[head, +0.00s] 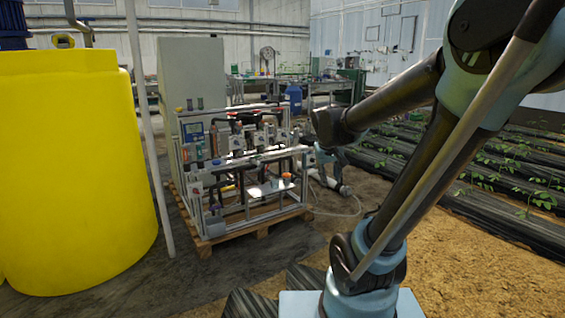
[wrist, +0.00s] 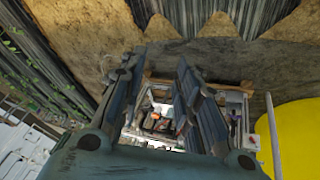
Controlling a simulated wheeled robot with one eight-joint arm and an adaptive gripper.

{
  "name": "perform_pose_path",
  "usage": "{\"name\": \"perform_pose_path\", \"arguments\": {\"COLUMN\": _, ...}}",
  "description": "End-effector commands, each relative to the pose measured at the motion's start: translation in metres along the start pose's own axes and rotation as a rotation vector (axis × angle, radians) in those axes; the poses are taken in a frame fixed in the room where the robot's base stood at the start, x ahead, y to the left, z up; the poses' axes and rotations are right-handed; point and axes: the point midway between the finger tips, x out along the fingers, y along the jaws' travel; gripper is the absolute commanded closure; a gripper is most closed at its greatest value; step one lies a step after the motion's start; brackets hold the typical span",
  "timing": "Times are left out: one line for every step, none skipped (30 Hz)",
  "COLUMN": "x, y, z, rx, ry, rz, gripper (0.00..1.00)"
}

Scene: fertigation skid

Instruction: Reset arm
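My arm reaches in from the right of the head view and bends toward the fertigation skid. My gripper shows in the wrist view (wrist: 158,68), its two dark fingers spread apart with nothing between them. In the head view the end of the arm is small and partly hidden, close to the right side of the skid (head: 233,217). The skid is a metal frame with valves, pipes and small coloured parts, standing on a wooden pallet (head: 240,236). In the wrist view part of the skid (wrist: 237,103) shows between and beyond the fingers, apparently upside down.
A large yellow tank (head: 75,175) stands left of the skid, with a thin upright pole (head: 147,130) between them. A grey cabinet (head: 190,72) is behind the skid. A hose (head: 340,214) lies on the floor. Planted rows (head: 510,175) lie to the right.

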Motion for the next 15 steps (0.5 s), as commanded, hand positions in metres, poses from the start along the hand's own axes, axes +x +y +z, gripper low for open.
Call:
{"name": "perform_pose_path", "arguments": {"x": -0.001, "y": 0.002, "z": 0.019, "rx": 0.014, "ry": -0.016, "rz": -0.009, "gripper": 0.7}}
{"name": "perform_pose_path", "arguments": {"x": -0.002, "y": 0.003, "z": 0.028, "rx": 0.021, "ry": -0.024, "rz": -0.015, "gripper": 0.7}}
{"name": "perform_pose_path", "arguments": {"x": -0.003, "y": 0.003, "z": 0.04, "rx": 0.032, "ry": -0.036, "rz": -0.024, "gripper": 0.7}}
{"name": "perform_pose_path", "arguments": {"x": -0.004, "y": 0.003, "z": 0.05, "rx": 0.039, "ry": -0.044, "rz": -0.03, "gripper": 0.7}}
{"name": "perform_pose_path", "arguments": {"x": -0.004, "y": 0.003, "z": 0.06, "rx": 0.046, "ry": -0.053, "rz": -0.037, "gripper": 0.7}}
{"name": "perform_pose_path", "arguments": {"x": -0.005, "y": 0.003, "z": 0.072, "rx": 0.055, "ry": -0.065, "rz": -0.046, "gripper": 0.7}}
{"name": "perform_pose_path", "arguments": {"x": -0.005, "y": 0.002, "z": 0.081, "rx": 0.062, "ry": -0.072, "rz": -0.053, "gripper": 0.7}}
{"name": "perform_pose_path", "arguments": {"x": -0.005, "y": 0.001, "z": 0.09, "rx": 0.068, "ry": -0.081, "rz": -0.06, "gripper": 0.7}}
{"name": "perform_pose_path", "arguments": {"x": -0.005, "y": 0.0, "z": 0.103, "rx": 0.077, "ry": -0.092, "rz": -0.069, "gripper": 0.7}}
{"name": "perform_pose_path", "arguments": {"x": -0.005, "y": -0.001, "z": 0.112, "rx": 0.085, "ry": -0.1, "rz": -0.077, "gripper": 0.7}}
{"name": "perform_pose_path", "arguments": {"x": -0.005, "y": -0.002, "z": 0.121, "rx": 0.092, "ry": -0.108, "rz": -0.084, "gripper": 0.7}}
{"name": "perform_pose_path", "arguments": {"x": -0.004, "y": -0.004, "z": 0.133, "rx": 0.101, "ry": -0.118, "rz": -0.094, "gripper": 0.7}}
{"name": "perform_pose_path", "arguments": {"x": -0.004, "y": -0.006, "z": 0.141, "rx": 0.108, "ry": -0.126, "rz": -0.102, "gripper": 0.7}}
{"name": "perform_pose_path", "arguments": {"x": -0.003, "y": -0.007, "z": 0.15, "rx": 0.115, "ry": -0.134, "rz": -0.109, "gripper": 0.7}}
{"name": "perform_pose_path", "arguments": {"x": -0.002, "y": -0.01, "z": 0.162, "rx": 0.123, "ry": -0.143, "rz": -0.119, "gripper": 0.7}}
